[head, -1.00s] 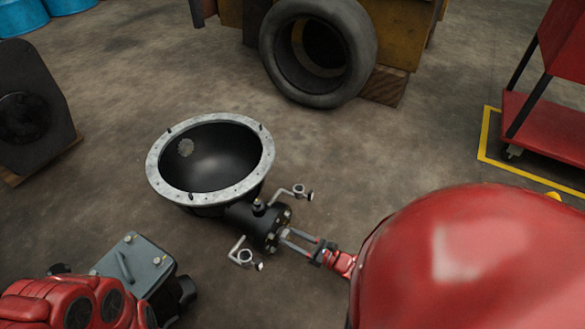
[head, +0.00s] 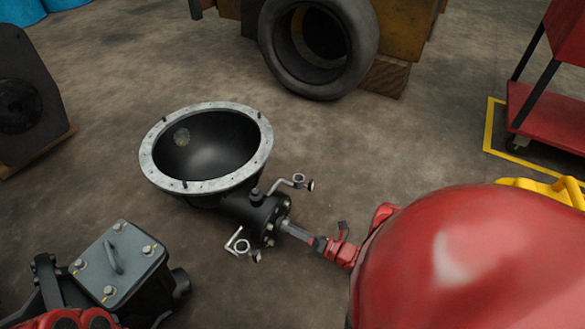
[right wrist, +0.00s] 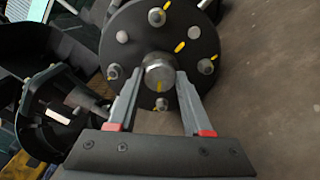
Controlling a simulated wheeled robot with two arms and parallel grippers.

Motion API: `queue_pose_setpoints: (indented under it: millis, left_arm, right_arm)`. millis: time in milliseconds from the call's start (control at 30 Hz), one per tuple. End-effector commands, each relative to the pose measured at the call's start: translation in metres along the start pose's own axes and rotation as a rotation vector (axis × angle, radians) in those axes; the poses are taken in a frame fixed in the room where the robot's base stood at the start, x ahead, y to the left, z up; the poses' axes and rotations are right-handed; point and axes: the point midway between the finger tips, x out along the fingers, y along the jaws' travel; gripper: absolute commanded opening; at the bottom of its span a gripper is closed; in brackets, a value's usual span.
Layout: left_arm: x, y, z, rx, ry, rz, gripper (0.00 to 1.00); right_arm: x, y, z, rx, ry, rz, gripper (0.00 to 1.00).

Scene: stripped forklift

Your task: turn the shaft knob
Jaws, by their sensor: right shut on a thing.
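The shaft knob (right wrist: 158,72) is a short round metal stub with a yellow mark, at the centre of a dark bolted flange (right wrist: 190,25) in the right wrist view. My right gripper (right wrist: 158,82) has one finger on each side of the knob and is shut on it. In the head view, my right gripper (head: 286,227) reaches the flange end of the black housing (head: 250,212) from the right; the knob is hidden there. The housing joins a black bowl with a pale rim (head: 151,160).
Bent metal handles (head: 288,181) stick out on both sides of the housing. A dark box with a grey lid (head: 118,262) stands at lower left. A tyre (head: 318,45) and a red cart (head: 545,115) are farther back. Bare floor surrounds the bowl.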

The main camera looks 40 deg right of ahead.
Motion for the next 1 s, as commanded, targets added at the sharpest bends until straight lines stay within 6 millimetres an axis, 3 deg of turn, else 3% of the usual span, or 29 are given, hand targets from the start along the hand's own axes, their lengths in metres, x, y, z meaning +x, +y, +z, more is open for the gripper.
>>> queue_pose_setpoints:
  millis: [500,1000]
  left_arm:
    - [0.0000,-0.0001,-0.0002,-0.001,0.001,-0.001,0.80]
    - [0.0000,-0.0001,-0.0002,-0.001,0.001,-0.001,0.80]
  right_arm:
    - [-0.0001,-0.0007,-0.0009,0.447,0.000,-0.002,0.00]
    - [-0.0004,-0.0012,-0.0011,0.635,0.000,-0.001,0.00]
